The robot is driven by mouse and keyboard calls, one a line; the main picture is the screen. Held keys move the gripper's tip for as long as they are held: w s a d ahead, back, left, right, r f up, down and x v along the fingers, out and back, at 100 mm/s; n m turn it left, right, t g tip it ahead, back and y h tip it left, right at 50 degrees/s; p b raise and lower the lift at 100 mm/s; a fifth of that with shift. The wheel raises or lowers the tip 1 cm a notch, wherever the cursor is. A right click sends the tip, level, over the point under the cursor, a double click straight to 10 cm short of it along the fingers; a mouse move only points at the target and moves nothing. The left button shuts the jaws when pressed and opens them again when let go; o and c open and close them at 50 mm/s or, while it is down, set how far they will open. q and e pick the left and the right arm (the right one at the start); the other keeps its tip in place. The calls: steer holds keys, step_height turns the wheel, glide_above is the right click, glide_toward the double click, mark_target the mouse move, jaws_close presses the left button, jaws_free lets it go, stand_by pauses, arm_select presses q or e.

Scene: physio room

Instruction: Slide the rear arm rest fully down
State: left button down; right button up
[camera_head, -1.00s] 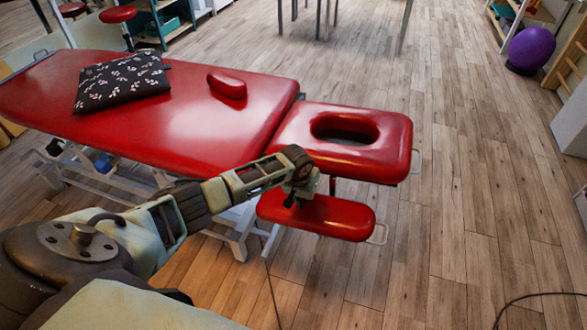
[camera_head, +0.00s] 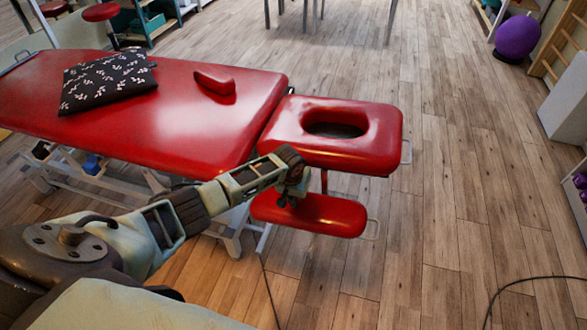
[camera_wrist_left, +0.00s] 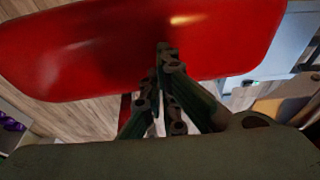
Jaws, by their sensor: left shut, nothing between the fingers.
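The red padded arm rest (camera_head: 335,214) sits below the near edge of the red face section (camera_head: 375,145) of the treatment table. A gap with a dark post shows between them. My left gripper (camera_head: 290,195) is at the left part of this arm rest, on its upper side. In the left wrist view, the gripper's fingers (camera_wrist_left: 165,58) are shut with nothing between them. Their tips overlap the red pad (camera_wrist_left: 90,45) and appear to touch it. The exact contact is hard to see. My right gripper is not in view.
A dark patterned cushion (camera_head: 108,80) and a small red pad (camera_head: 214,82) lie on the main table top (camera_head: 160,125).

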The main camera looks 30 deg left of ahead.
arm_select(q)
steer(key=r+p, duration=0.1)
steer(key=r, duration=0.1)
steer(key=r+p, duration=0.1)
steer(key=r, duration=0.1)
steer(key=shift+a+p, duration=0.2)
steer(key=shift+p, duration=0.1)
steer(key=v, duration=0.9)
steer(key=s+d+f+m+h, duration=0.2)
steer(key=s+d+m, duration=0.2)
steer(key=s+d, duration=1.1)
steer(key=s+a+r+y, duration=0.1)
steer(key=s+a+r, duration=0.15)
steer(key=s, duration=0.55)
steer(key=s+a+r, duration=0.2)
steer(key=s+r, duration=0.2)
steer(key=s, duration=0.5)
step_height(320, 180, down, 26)
steer(key=s+g, duration=0.1)
steer(key=s+a+f+m+g, duration=0.1)
steer(key=s+a+f, duration=0.1)
steer(key=s+f, duration=1.4)
steer(key=shift+s+a+f+y+p, duration=0.2)
steer(key=shift+s+a+y+p, duration=0.15)
steer(key=shift+s, duration=0.15)
